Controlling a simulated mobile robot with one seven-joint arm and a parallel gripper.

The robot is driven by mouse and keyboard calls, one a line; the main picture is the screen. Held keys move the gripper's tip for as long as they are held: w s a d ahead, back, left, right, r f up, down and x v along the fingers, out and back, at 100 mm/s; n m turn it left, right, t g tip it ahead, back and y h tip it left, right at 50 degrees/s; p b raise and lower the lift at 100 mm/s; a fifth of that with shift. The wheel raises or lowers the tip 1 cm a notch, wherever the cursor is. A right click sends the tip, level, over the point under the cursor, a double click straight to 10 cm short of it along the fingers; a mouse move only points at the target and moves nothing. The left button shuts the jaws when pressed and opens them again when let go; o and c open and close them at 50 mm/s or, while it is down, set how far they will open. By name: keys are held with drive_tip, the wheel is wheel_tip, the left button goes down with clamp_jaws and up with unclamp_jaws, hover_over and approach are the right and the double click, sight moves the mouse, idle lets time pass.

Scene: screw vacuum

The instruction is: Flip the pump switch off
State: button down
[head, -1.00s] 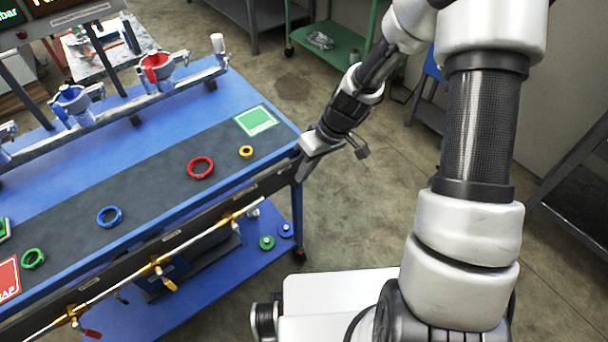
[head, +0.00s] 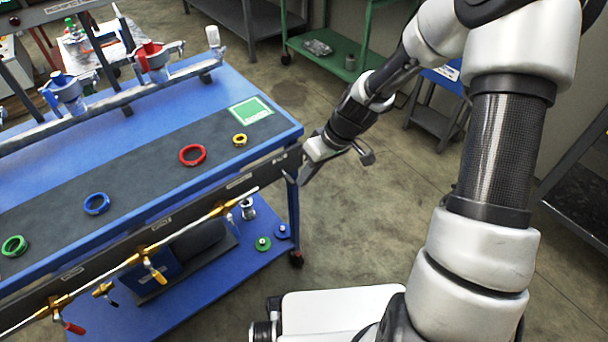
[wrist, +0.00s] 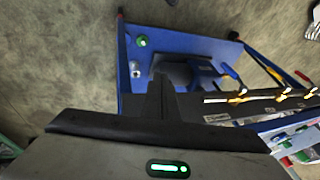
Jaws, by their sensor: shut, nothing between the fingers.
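My gripper (head: 303,178) is shut and empty, pointing down beside the right end of the blue bench's dark front panel (head: 240,183). In the wrist view the closed fingers (wrist: 160,92) appear in front of the lower shelf. The dark pump (head: 195,242) sits on that shelf and also shows in the wrist view (wrist: 185,72), partly covered by the fingers. I cannot make out the pump switch; the panel's right end near my gripper is small and partly covered. Small labels run along the panel, too small to read.
A brass pipe (head: 200,220) with several coloured valve handles sticks out along the bench's front. Coloured rings, such as the red ring (head: 192,155), lie on the bench top. The floor (head: 340,230) right of the bench is clear. A green cart (head: 335,50) stands behind.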

drive_tip(key=shift+f, duration=0.25)
drive_tip(key=shift+r, duration=0.1)
drive_tip(key=shift+r+p, duration=0.55)
drive_tip(key=shift+r, duration=0.15)
drive_tip(key=shift+d, duration=0.1)
